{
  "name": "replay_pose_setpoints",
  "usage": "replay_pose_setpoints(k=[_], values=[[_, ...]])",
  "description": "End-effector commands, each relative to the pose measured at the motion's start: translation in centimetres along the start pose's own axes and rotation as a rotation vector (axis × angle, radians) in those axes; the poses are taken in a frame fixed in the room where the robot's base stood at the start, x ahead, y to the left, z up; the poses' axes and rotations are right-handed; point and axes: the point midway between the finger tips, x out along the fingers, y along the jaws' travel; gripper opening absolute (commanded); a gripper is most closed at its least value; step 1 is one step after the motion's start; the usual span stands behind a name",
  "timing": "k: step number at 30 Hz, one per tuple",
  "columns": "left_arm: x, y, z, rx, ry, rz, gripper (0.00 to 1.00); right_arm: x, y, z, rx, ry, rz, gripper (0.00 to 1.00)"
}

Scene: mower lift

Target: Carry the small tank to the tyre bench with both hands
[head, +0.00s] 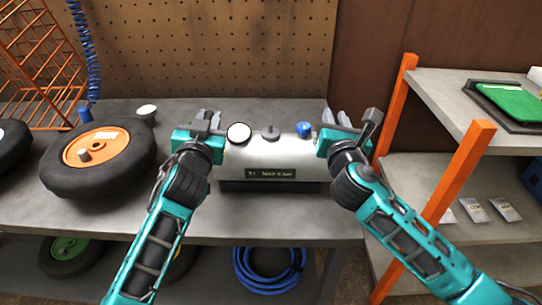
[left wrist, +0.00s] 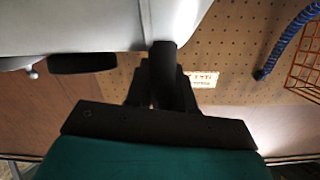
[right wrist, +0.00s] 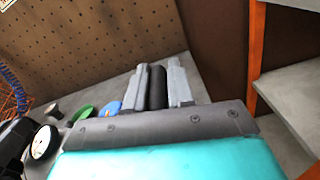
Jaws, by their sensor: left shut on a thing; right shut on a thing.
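The small tank (head: 275,158) is a pale silver cylinder with a dark label, a round gauge (head: 239,133), a blue knob (head: 303,129) and a dark base. It is level over the grey tyre bench top (head: 130,216); I cannot tell whether its base touches. My left gripper (head: 207,122) is shut on a dark grip at the tank's left end, partly hidden. My right gripper (head: 345,120) is shut at the right end; its fingers (right wrist: 158,85) close around a dark bar in the right wrist view. The tank's pale body (left wrist: 90,22) shows in the left wrist view.
A black tyre with an orange rim (head: 97,158) lies left of the tank. A small pale-topped item (head: 146,113) stands behind it. An orange-posted shelf (head: 458,170) stands close on the right. A blue hose coil (head: 270,268) lies below the bench top.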

Motion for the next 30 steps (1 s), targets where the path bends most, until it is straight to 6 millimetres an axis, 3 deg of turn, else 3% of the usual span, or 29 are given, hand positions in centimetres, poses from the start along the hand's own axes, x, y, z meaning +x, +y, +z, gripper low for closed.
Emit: replay_pose_setpoints(k=[19, 30], values=[[0.0, -0.2, -0.8, 0.006, 0.01, -0.002, 0.0, 0.1, 0.1, 0.7, 0.006, -0.004, 0.0, 0.0], [0.0, -0.7, -3.4, 0.005, 0.009, 0.0, 0.0, 0.1, 0.6, 3.4, 0.005, -0.006, -0.001, 0.0]])
